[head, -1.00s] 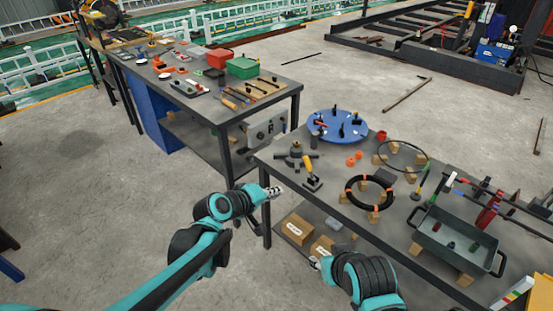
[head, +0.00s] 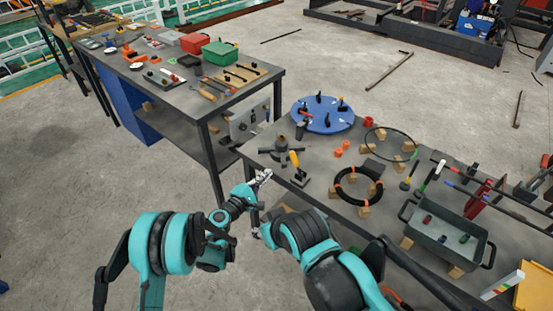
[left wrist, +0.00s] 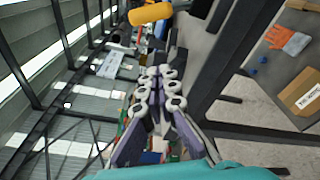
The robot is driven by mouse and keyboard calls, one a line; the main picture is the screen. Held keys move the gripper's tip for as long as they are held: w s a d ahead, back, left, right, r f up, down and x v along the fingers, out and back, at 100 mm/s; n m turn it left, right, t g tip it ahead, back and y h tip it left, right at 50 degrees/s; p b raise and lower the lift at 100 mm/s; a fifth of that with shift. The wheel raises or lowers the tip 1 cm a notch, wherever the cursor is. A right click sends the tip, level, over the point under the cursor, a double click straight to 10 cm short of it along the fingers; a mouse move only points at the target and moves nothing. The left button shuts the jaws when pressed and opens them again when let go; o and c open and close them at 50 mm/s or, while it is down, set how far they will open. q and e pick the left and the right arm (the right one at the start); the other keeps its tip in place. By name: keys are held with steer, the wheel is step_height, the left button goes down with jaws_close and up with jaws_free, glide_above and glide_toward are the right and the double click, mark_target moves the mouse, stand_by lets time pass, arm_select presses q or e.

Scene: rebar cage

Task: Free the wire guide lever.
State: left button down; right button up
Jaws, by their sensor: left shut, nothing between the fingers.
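A lever with a yellow handle (head: 294,159) stands on a dark base near the front left corner of the right-hand table; I take it as the wire guide lever. The handle tilts, and it also shows orange-yellow at the top of the left wrist view (left wrist: 152,13). My left gripper (head: 264,176) is shut and empty, just left of the lever by the table's corner, apart from it. Its closed fingers fill the middle of the left wrist view (left wrist: 160,74). My right gripper (head: 257,233) is small and partly hidden, low by the table's front edge; its jaws are unclear.
A dark three-armed fixture (head: 281,150) stands behind the lever. A blue disc (head: 322,124) with several black pieces is farther back. A black coil (head: 344,195) on wooden blocks and a grey tray (head: 446,228) lie right. The tool table (head: 215,104) stands at the left.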

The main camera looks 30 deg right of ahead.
mark_target(296, 164)
stand_by(0.3)
arm_select(q)
steer(key=b+x, duration=0.2)
steer(key=x, duration=0.8)
steer(key=shift+s+f+b, duration=0.1)
steer(key=shift+b, duration=0.25)
steer(key=s, duration=0.1)
steer(key=s+r, duration=0.1)
steer(key=b, duration=0.1)
steer(key=shift+s+d+r, duration=0.3)
steer(key=shift+s+r, duration=0.25)
steer(key=shift+s, duration=0.15)
steer(key=shift+d, duration=0.1)
